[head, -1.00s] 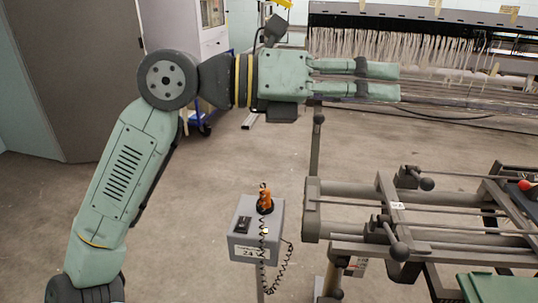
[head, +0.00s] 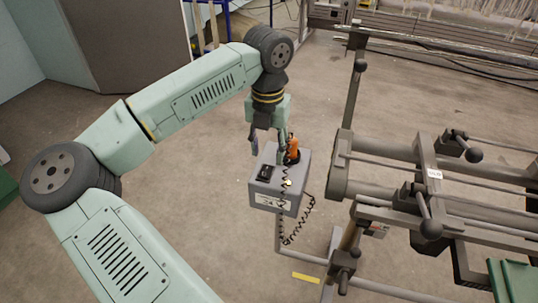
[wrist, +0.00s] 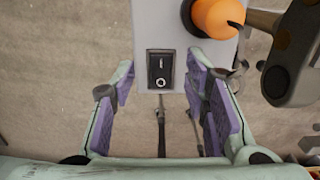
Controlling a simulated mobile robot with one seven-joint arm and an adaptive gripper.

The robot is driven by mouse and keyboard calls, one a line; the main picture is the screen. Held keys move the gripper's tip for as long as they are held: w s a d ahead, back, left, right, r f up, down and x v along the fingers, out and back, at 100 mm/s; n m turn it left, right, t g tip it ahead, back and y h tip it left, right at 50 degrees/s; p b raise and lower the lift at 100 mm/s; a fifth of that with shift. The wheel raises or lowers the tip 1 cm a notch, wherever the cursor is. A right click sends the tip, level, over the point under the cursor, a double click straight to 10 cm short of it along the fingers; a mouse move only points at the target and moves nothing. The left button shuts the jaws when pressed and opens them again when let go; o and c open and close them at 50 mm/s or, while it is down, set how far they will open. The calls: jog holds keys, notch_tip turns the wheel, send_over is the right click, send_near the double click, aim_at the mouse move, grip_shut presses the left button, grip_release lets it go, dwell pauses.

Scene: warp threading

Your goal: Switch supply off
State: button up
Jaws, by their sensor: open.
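The supply is a grey box (head: 262,196) on a post, with a black rocker switch (head: 265,173) on its top. The switch (wrist: 160,70) shows in the wrist view with its I mark at the top and its O mark below. I cannot tell which side is pressed in. My gripper (head: 268,148) points down just above the box, open and empty. In the wrist view, its purple-padded fingers (wrist: 158,78) stand apart on either side of the switch, not visibly touching it.
An orange handpiece (head: 293,146) stands on the box right beside the switch; it also shows in the wrist view (wrist: 217,17). A black coiled cord (head: 301,222) hangs from the box. The grey machine frame (head: 340,185) with lever knobs is close on the right. The floor to the left is clear.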

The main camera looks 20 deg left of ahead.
aim_at(268, 165)
jog(key=shift+f, duration=1.85)
jog(key=shift+c, duration=0.4)
